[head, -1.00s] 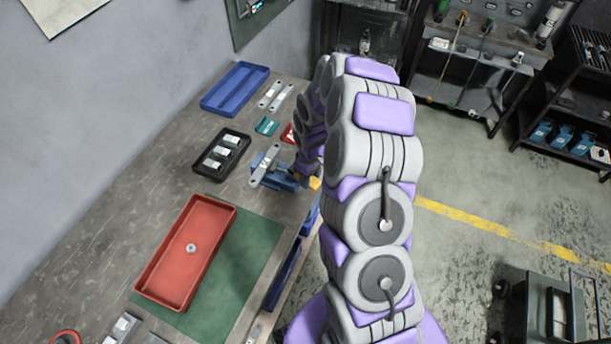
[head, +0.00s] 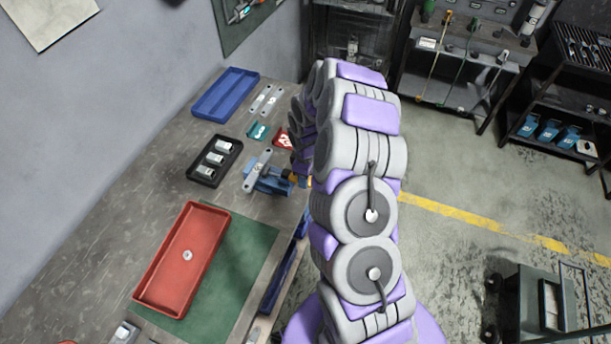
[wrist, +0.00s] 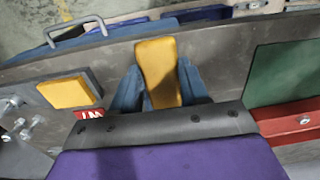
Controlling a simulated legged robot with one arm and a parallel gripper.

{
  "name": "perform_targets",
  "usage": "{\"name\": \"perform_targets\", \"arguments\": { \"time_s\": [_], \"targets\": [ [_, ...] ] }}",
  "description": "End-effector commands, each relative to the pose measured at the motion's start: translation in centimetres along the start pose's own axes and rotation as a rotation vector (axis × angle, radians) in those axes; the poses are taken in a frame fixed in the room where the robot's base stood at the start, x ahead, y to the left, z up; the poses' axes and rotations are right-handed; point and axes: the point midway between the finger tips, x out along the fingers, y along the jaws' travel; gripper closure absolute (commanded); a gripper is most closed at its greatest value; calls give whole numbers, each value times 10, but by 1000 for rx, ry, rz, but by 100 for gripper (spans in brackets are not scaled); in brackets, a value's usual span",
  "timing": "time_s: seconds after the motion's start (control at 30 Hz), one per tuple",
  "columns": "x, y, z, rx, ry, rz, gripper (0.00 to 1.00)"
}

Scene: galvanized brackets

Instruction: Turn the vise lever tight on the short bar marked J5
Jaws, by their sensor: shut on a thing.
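The blue vise (head: 268,184) stands near the bench's right edge. A short grey bar (head: 257,170) lies across its top; its marking is too small to read. My gripper (head: 301,181) is at the vise's right side, shut on the vise lever, and my arm hides much of it. The lever's angle is unclear.
A black tray (head: 233,149) holds several small parts. Loose bars (head: 266,100) lie near a blue tray (head: 250,80). A teal block and a red marked piece (head: 283,141) sit beyond the vise. A red tray (head: 222,212) rests on a green mat (head: 245,255).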

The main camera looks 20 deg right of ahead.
Motion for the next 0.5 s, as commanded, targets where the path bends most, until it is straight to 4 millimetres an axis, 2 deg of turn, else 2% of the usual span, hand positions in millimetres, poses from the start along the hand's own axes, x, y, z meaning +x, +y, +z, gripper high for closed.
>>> {"name": "perform_targets", "arguments": {
  "time_s": [0.07,0.1,0.33,0.5],
  "targets": [
    [-1,2,-1,-4,3,7,100],
    [-1,2,-1,-4,3,7,54],
    [-1,1,0,-2,2,4,32],
    [-1,0,0,-2,1,3,30]
  ]
}}
